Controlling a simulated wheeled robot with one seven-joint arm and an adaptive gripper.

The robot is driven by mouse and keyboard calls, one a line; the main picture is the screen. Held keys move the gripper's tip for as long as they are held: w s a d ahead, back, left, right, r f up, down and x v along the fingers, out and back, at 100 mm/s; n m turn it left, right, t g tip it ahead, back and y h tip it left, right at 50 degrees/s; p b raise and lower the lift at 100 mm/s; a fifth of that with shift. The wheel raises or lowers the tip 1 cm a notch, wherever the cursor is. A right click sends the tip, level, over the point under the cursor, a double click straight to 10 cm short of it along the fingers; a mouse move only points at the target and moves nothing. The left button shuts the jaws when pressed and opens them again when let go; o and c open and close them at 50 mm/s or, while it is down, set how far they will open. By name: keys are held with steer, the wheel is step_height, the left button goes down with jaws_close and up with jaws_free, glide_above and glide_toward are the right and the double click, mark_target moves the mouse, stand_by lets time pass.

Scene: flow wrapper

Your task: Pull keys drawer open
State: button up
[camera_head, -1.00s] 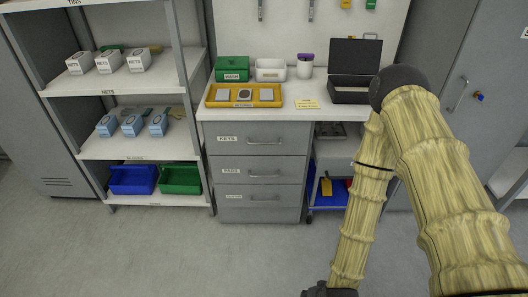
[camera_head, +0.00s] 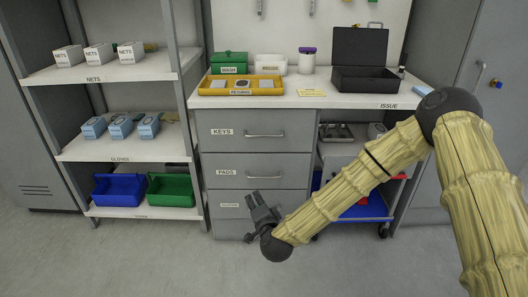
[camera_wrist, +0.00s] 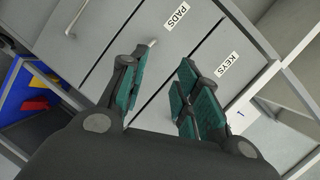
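The keys drawer (camera_head: 238,139) is the top drawer of the grey cabinet, shut, with a "KEYS" label and a horizontal bar handle (camera_head: 265,135). The pads drawer (camera_head: 234,173) is shut below it. My gripper (camera_head: 258,203) is in front of the lowest drawer, below the keys handle and apart from it. In the wrist view my gripper (camera_wrist: 160,88) has its green-padded fingers spread with nothing between them. The drawer fronts appear tilted there, with the "KEYS" label (camera_wrist: 227,64) right of the fingers. The keys handle is not clearly visible in the wrist view, likely hidden by the fingers.
The cabinet top (camera_head: 310,100) holds a yellow tray (camera_head: 213,92), a green box (camera_head: 229,59) and an open black case (camera_head: 345,80). A shelf with blue (camera_head: 118,204) and green bins stands left. A blue cart (camera_head: 366,211) is right, behind my arm. The floor in front is clear.

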steer(key=w+r+m+t+h+b, duration=0.2)
steer(key=w+r+m+t+b, duration=0.1)
steer(key=w+r+m+b, duration=0.25)
steer(key=m+t+h+b, duration=0.2)
steer(key=t+b, duration=0.1)
steer(key=b, duration=0.1)
glide_toward(264, 136)
steer(key=b+x, duration=0.1)
steer(key=x, duration=0.4)
steer(key=b+x, duration=0.2)
steer(key=x, duration=0.3)
steer(key=shift+w+f+b, duration=0.15)
steer(key=shift+w+b, duration=0.15)
jaws_close()
